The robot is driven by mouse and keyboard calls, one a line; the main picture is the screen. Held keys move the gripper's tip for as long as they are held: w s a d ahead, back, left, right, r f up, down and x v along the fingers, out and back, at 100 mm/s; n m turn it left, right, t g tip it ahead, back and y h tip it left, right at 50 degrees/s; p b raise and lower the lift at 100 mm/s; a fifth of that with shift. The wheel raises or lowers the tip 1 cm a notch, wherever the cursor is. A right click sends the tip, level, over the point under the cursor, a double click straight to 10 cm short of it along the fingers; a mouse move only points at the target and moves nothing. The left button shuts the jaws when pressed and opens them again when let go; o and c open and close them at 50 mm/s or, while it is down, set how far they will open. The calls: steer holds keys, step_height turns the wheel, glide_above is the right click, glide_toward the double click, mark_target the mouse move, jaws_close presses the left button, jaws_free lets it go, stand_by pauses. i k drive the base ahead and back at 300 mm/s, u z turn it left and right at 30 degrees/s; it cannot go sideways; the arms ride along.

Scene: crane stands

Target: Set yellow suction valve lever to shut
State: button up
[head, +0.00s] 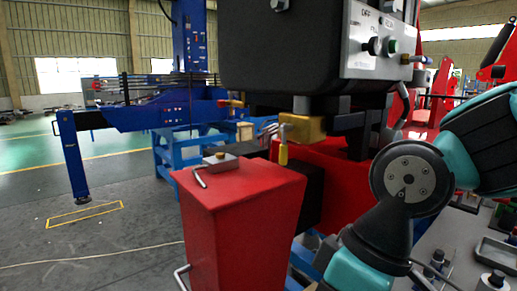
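A small yellow lever (283,153) hangs roughly upright in the middle of the head view, just left of a brass-yellow block (306,128) under a large black tank. I take it for the suction valve lever, but no label on it can be read. Whether it stands at open or shut I cannot tell. My teal and black arm fills the right side, to the right of the lever and apart from it in the picture. My gripper is not in view.
A red pedestal (243,223) with a grey plate and bent rod on top stands in front of the lever. The black tank (290,50) overhangs it, with a grey switch panel (375,42). A blue outrigger crane (150,110) stands behind left. Floor at left is mostly clear.

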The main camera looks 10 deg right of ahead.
mark_target(283, 128)
steer(key=z, duration=1.7)
steer(key=k, duration=0.95)
steer(key=u, duration=0.8)
steer(key=i, duration=0.5)
